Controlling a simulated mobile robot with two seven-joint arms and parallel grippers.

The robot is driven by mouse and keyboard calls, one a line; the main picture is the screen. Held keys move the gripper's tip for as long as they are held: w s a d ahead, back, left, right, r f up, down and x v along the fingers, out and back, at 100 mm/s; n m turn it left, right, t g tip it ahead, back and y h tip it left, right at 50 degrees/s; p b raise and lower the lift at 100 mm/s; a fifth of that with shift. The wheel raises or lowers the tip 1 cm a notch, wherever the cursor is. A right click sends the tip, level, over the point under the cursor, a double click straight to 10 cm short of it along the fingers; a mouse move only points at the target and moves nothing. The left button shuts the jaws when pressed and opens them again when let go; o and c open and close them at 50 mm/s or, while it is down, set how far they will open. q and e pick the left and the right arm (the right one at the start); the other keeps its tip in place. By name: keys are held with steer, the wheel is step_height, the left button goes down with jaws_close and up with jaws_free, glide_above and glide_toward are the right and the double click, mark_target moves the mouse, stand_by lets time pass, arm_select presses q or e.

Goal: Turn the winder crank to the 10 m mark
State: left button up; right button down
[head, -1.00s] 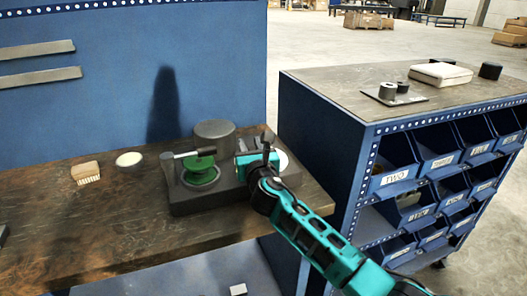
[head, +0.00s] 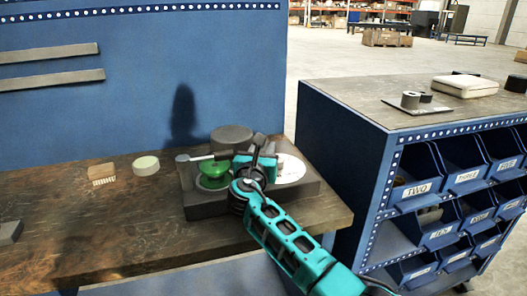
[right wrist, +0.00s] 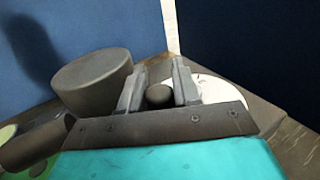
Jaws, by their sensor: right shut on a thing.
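The winder sits on the workbench, with a dark grey base (head: 212,206), a green spool (head: 213,176), a grey arm (head: 195,157) over the spool and a grey drum (head: 231,137) behind. A white round dial (head: 290,168) is at its right; its marks are too small to read. My right gripper (head: 258,160) is over the middle of the winder, between spool and dial. In the right wrist view its fingers stand on both sides of a dark round knob (right wrist: 158,95), seemingly the crank's grip, and are shut on it. The crank's lower part is hidden. My left gripper is not in view.
A wooden brush (head: 102,174) and a pale round tin (head: 146,166) lie on the bench (head: 120,225) left of the winder. A blue bin cabinet (head: 345,150) stands to the right. The bench's front left is largely clear.

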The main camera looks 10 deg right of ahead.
steer(key=shift+f, duration=0.1)
steer(key=c, duration=0.9)
jaws_free()
steer(key=p+v, duration=0.2)
steer(key=v, duration=1.1)
